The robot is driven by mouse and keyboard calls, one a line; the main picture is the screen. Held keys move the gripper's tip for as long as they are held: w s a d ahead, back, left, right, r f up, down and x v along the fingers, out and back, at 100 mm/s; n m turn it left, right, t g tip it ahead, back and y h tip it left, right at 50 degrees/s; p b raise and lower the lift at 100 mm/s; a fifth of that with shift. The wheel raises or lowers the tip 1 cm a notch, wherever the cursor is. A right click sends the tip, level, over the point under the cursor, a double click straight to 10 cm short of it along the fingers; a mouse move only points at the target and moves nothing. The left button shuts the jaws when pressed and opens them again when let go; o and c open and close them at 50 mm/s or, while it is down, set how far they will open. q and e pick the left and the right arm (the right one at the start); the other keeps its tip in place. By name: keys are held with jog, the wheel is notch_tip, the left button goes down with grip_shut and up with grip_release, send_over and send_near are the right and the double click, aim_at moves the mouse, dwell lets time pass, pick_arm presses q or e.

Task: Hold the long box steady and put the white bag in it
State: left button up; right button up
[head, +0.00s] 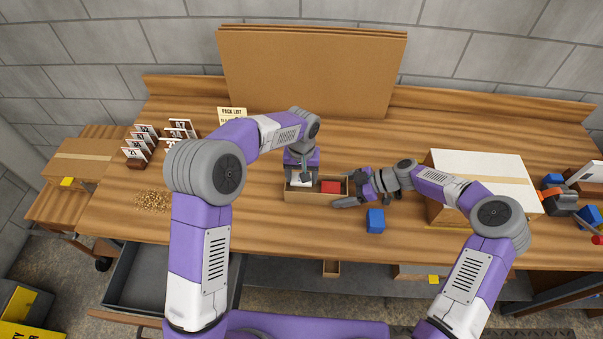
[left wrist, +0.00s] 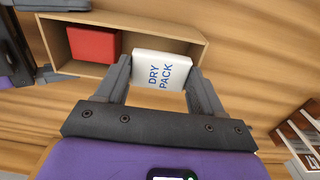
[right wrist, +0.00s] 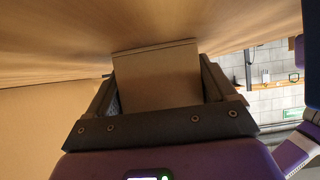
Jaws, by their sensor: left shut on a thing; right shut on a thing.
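The long box (head: 312,198) is an open tan box on the middle of the bench, with a red block (head: 331,187) in its right part. My left gripper (head: 301,178) points down over the box's left part, shut on the white bag (left wrist: 163,70), which reads DRY PACK. In the left wrist view the bag is at the opening of the long box (left wrist: 125,22), beside the red block (left wrist: 92,44); its exact height is unclear. My right gripper (head: 354,188) is shut on the box's right end, also seen in the right wrist view (right wrist: 157,78).
A blue block (head: 375,221) lies right of the box, near the front edge. A large carton (head: 480,170) stands to the right, under my right arm. Number cards (head: 140,146) and a pack list card (head: 232,115) stand at the left. A brown board (head: 312,70) leans behind.

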pick_arm(q)
jog(key=o, duration=1.1)
notch_tip(320, 180, up, 12)
dwell(0.5)
pick_arm(e)
jog(key=o, duration=0.7)
jog(key=shift+c, duration=0.2)
